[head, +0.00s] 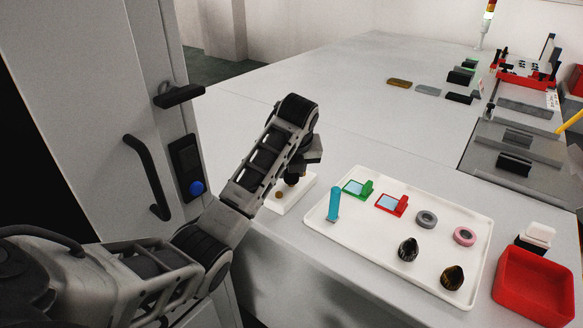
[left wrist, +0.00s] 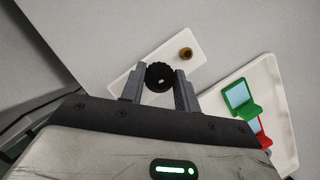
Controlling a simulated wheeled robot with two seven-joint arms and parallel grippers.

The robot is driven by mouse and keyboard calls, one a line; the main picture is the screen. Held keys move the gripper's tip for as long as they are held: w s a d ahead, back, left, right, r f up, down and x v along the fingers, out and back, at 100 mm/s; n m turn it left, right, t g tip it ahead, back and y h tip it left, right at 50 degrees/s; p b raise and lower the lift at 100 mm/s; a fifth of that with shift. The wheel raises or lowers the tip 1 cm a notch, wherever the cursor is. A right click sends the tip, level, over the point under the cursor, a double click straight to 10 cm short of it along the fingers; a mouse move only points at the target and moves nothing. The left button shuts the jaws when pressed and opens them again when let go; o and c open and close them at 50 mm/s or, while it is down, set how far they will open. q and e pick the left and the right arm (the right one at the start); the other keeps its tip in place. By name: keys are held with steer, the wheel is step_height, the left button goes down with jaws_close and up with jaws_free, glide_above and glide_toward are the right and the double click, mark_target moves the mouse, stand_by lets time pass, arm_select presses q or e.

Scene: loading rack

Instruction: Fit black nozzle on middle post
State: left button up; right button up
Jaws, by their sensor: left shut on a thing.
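My left gripper (head: 297,170) is shut on the black nozzle (left wrist: 159,75), a dark round piece with a ribbed rim, held between both fingertips in the left wrist view. In the head view the nozzle (head: 291,181) shows partly below the gripper, over a small white base plate (head: 302,194). A brass-brown post or fitting (left wrist: 185,53) stands on that plate beside the nozzle; it also shows in the head view (head: 279,195). The middle post cannot be made out; the nozzle and gripper cover that part of the plate. I cannot tell whether the nozzle touches anything below. My right gripper is not in view.
A white tray (head: 323,222) right of the plate holds a blue cylinder (head: 334,204), green (head: 358,188) and red (head: 392,204) pieces, rings and dark cones. A red bin (head: 534,286) stands further right. A grey cabinet (head: 90,90) with a handle is at left.

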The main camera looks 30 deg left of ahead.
arm_select(q)
steer(key=shift+f, duration=0.65)
stand_by(0.4)
steer(key=o, duration=1.1)
steer(key=shift+c, duration=0.2)
steer(key=shift+r, duration=0.1)
steer(key=v, duration=0.7)
steer(key=shift+s+d, duration=0.1)
steer(key=shift+s, duration=0.05)
